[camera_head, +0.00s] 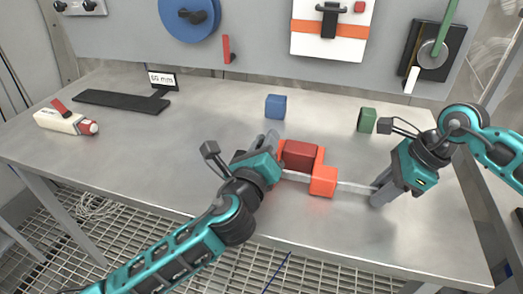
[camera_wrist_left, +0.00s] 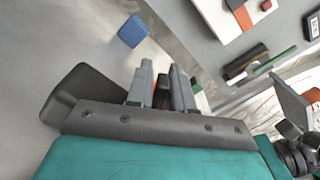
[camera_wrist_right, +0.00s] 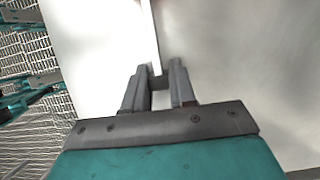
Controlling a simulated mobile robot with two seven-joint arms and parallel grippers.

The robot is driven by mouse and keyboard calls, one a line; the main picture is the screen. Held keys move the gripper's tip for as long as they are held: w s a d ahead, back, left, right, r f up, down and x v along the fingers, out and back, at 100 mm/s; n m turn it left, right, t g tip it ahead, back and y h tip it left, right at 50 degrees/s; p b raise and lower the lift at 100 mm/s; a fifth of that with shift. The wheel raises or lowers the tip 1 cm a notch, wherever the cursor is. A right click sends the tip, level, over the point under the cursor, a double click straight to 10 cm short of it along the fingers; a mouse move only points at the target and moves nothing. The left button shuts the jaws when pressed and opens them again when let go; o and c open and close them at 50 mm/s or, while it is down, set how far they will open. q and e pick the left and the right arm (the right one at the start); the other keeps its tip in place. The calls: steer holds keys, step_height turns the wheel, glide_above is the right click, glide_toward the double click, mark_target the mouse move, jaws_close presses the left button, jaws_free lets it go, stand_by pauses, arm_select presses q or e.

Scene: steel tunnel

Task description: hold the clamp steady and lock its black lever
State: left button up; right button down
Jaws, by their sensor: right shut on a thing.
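The clamp lies on the steel table: an orange jaw (camera_head: 323,180) on a thin steel bar (camera_head: 357,187), with a dark red block (camera_head: 299,155) beside it. My right gripper (camera_head: 382,195) is shut on the bar's right end; the bar also runs between its fingers in the right wrist view (camera_wrist_right: 155,45). My left gripper (camera_head: 272,143) is at the clamp's left end and hides part of it. In the left wrist view its fingers (camera_wrist_left: 161,82) stand apart, with something dark and reddish between them. I cannot clearly make out the black lever.
A blue cube (camera_head: 276,106) and a green block (camera_head: 367,120) stand behind the clamp. A grey panel (camera_head: 262,48) with mounted tools closes off the back. The table's front edge is close.

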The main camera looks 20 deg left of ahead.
arm_select(q)
steer(key=s, duration=1.2)
steer(key=shift+w, duration=0.1)
arm_select(e)
steer(key=c, duration=0.8)
jaws_free()
steer(key=shift+c, duration=0.2)
steer(key=shift+r, duration=0.1)
